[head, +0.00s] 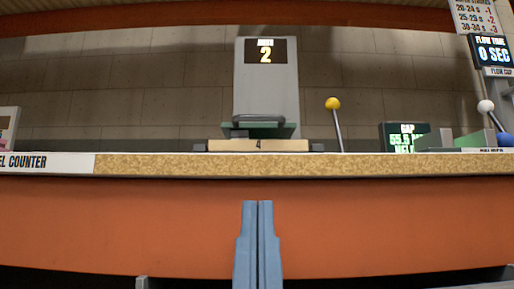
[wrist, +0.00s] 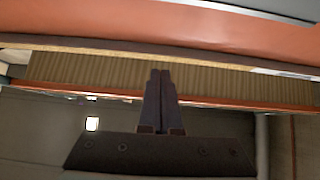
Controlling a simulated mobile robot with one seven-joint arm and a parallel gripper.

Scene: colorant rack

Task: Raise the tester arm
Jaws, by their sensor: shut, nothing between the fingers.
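A grey tester (head: 266,90) with a small lit display reading 2 stands upright on the counter in the head view. My gripper (head: 257,203) is shut and empty, pointing up in front of the orange counter front, below the counter top and touching none of these parts. Its fingers also show in the wrist view (wrist: 160,73).
The speckled counter edge (head: 250,165) runs across between my gripper and the tester. At the right are a green-lit gap display (head: 404,138), a white-ball lever (head: 486,107) and a flow time display (head: 491,52). A counter label (head: 45,163) is at the left.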

